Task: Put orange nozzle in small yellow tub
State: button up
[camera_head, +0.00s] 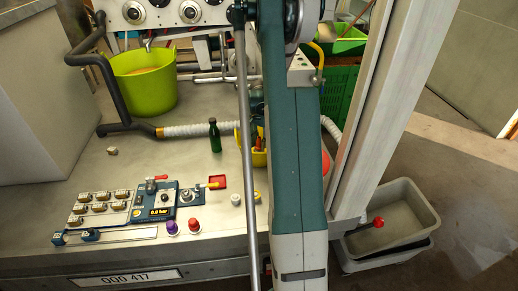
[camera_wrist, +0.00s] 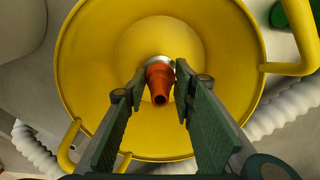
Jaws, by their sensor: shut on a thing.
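The orange nozzle (camera_wrist: 159,84), with a pale collar at one end, is between the fingertips of my gripper (camera_wrist: 160,78). My gripper is shut on it. The small yellow tub (camera_wrist: 84,65) with side handles lies behind the nozzle in the wrist view, and the nozzle shows over the tub's opening. The nozzle's height above the tub's floor is hard to tell. In the head view the yellow tub (camera_head: 260,159) is partly hidden by my arm, with a small orange shape at its top. My gripper is mostly hidden there.
A green bottle (camera_head: 214,136) stands left of the tub; green also shows in the wrist view's top right corner. A ribbed white hose (camera_head: 200,129) runs behind. A larger lime bucket (camera_head: 143,83) stands at back left. A control panel (camera_head: 158,205) and small knobs lie in front.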

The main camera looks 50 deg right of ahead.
aim_at(259, 148)
jog(key=shift+f+b, duration=0.35)
jog(key=shift+f, duration=1.4)
jog(key=shift+f, duration=0.2)
jog(key=o, duration=0.9)
jog(key=shift+r, duration=0.2)
notch_tip(259, 148, up, 12)
jog(key=shift+r+p, duration=0.1)
jog(key=shift+p, duration=1.15)
